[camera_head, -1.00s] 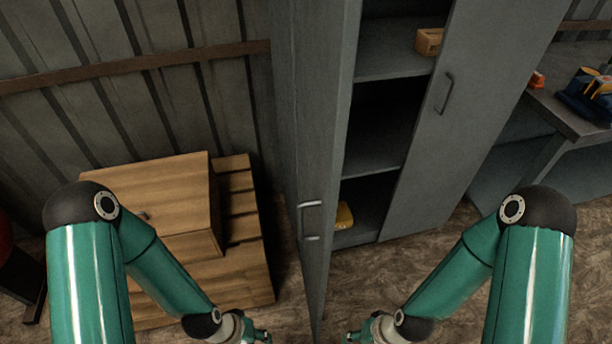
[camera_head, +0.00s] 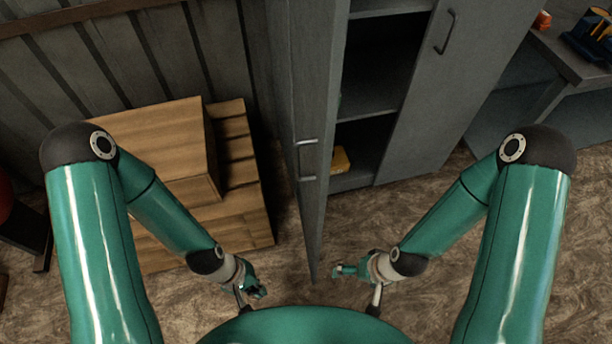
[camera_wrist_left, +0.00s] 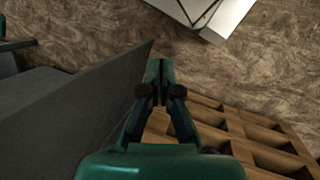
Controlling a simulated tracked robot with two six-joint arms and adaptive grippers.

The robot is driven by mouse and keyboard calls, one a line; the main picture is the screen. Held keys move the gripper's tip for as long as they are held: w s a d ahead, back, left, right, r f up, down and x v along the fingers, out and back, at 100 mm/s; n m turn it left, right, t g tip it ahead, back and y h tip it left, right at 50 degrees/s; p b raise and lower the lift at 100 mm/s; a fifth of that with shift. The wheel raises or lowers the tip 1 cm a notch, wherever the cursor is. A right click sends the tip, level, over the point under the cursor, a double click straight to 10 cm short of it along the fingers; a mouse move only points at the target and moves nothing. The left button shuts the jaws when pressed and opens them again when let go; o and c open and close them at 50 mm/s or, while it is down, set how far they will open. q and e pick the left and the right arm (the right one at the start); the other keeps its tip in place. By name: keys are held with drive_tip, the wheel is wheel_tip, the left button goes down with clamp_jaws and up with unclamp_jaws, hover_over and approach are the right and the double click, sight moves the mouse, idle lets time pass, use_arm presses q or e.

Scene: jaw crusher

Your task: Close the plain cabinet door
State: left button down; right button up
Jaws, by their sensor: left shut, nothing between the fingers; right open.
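The cabinet's right door (camera_head: 425,100) is shut. My left gripper (camera_head: 257,292) is shut and empty, low and left of the open door's near edge. In the left wrist view its closed fingers (camera_wrist_left: 160,75) are beside the grey door (camera_wrist_left: 85,100), with no clear contact. My right gripper (camera_head: 340,270) is open and empty, just right of the door's lower near corner.
A wooden box (camera_head: 165,145) sits on a wooden pallet (camera_head: 250,205) left of the door. A yellow item (camera_head: 341,160) lies low inside the cabinet (camera_head: 375,75). A workbench (camera_head: 570,60) stands at the right. The floor right of the door is clear.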

use_arm(q)
drive_tip(key=w+r+n+t+h, duration=0.1)
drive_tip(key=w+r+n+h, duration=0.2)
drive_tip(key=w+r+n, duration=0.65)
drive_tip(key=w+r+n+t+h, duration=0.25)
drive_tip(key=r+n, duration=0.35)
drive_tip(key=r, duration=0.8)
drive_tip(key=b, duration=0.3)
approach(317, 212)
drive_tip(key=shift+g, duration=0.45)
drive_tip(key=x, duration=0.5)
drive_tip(key=shift+w+a+f, duration=0.2)
drive_tip(key=shift+a, duration=0.05)
drive_tip(key=shift+w+d, duration=0.1)
drive_tip(key=shift+d, duration=0.65)
